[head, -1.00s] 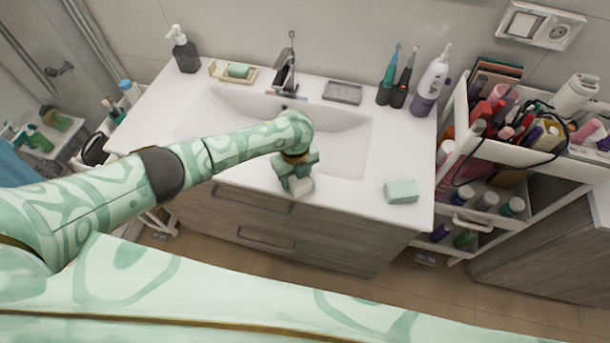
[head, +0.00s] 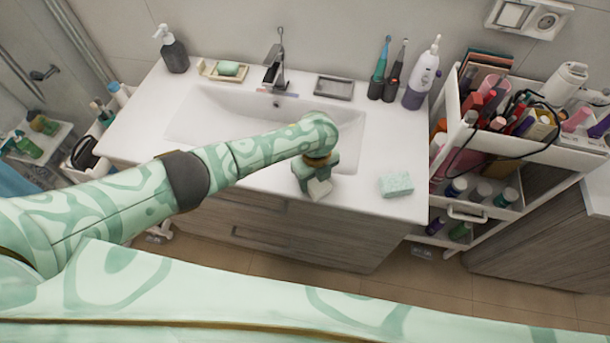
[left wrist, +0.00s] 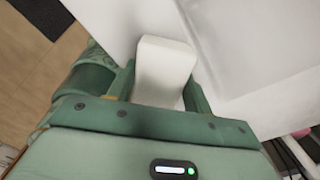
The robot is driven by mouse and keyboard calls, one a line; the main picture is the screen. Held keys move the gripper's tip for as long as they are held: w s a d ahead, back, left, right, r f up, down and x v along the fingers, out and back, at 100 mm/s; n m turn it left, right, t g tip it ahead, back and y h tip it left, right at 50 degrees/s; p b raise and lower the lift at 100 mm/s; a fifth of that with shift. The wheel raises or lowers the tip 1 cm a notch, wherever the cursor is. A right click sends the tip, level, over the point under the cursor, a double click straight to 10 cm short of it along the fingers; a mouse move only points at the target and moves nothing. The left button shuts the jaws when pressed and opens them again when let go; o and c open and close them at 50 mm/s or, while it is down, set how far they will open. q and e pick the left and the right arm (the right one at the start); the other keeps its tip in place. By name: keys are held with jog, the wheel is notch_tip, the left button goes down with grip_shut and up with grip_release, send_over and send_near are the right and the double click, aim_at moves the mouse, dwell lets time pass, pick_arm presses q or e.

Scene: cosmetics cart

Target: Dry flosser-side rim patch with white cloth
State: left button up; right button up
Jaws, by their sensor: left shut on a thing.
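My left gripper (head: 318,184) is over the front rim of the white sink (head: 215,117), right of the middle. It is shut on a white cloth (head: 320,188). In the left wrist view the white cloth (left wrist: 165,68) shows as a folded block between the two fingers, against the white rim. I cannot tell whether it touches the rim. The flosser (head: 422,75), white and purple, stands upright at the back right of the counter. No wet patch can be made out on the rim. My right gripper is not in view.
A pale green sponge (head: 397,184) lies on the counter right of my left gripper. Toothbrushes (head: 388,72), a grey soap tray (head: 333,88), a faucet (head: 276,68) and a dark dispenser (head: 173,52) line the back. A full cart (head: 470,212) stands at the right.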

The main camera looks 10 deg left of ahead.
pick_arm(q)
jog(key=shift+s+d, duration=0.1)
jog(key=shift+d, duration=1.3)
notch_tip(320, 180, up, 7)
jog(key=p, duration=0.7)
jog(key=shift+r, duration=0.1)
